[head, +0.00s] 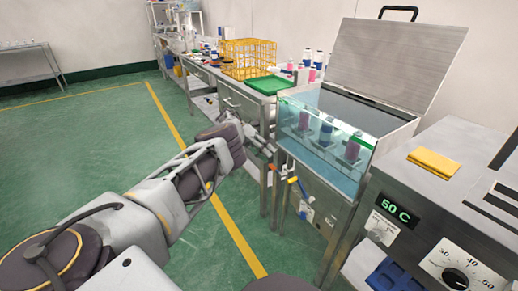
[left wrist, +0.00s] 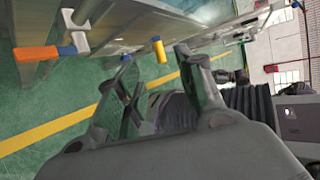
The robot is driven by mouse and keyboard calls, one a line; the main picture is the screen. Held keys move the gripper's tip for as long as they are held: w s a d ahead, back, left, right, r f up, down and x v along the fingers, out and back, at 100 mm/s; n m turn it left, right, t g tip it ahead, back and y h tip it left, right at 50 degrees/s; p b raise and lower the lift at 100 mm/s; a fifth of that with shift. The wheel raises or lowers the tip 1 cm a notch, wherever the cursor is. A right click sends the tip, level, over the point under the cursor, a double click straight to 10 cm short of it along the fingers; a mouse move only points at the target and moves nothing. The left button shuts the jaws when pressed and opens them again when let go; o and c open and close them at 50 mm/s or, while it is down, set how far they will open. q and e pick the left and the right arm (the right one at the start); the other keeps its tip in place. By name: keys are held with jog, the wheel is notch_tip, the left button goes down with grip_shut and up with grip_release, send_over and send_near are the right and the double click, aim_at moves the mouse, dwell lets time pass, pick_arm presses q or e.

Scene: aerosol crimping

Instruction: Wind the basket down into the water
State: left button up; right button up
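The water bath (head: 318,165) is a steel tank with a clear front and its lid (head: 395,60) raised. Several cans (head: 326,130) show inside behind the glass; I cannot clearly make out a basket around them. A yellow knob (head: 272,167) sticks out at the tank's left side, with an orange and blue handle (head: 292,180) close to it. My left gripper (head: 268,150) is by this side of the tank. In the left wrist view its fingers (left wrist: 155,55) are apart, and the yellow knob (left wrist: 159,49) shows beyond the gap. The orange handle (left wrist: 36,53) is off to the left.
A control box (head: 440,190) reading 50 C, with a dial and a yellow cloth (head: 434,162), stands at the right. Behind, a bench holds a yellow wire crate (head: 248,58), a green tray (head: 268,84) and bottles. The green floor at left is clear.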

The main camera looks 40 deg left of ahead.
pick_arm(q)
jog(key=shift+b+v, duration=0.45)
jog(key=shift+v, duration=1.45)
jog(key=shift+a+f, duration=0.1)
jog(key=shift+f, duration=0.05)
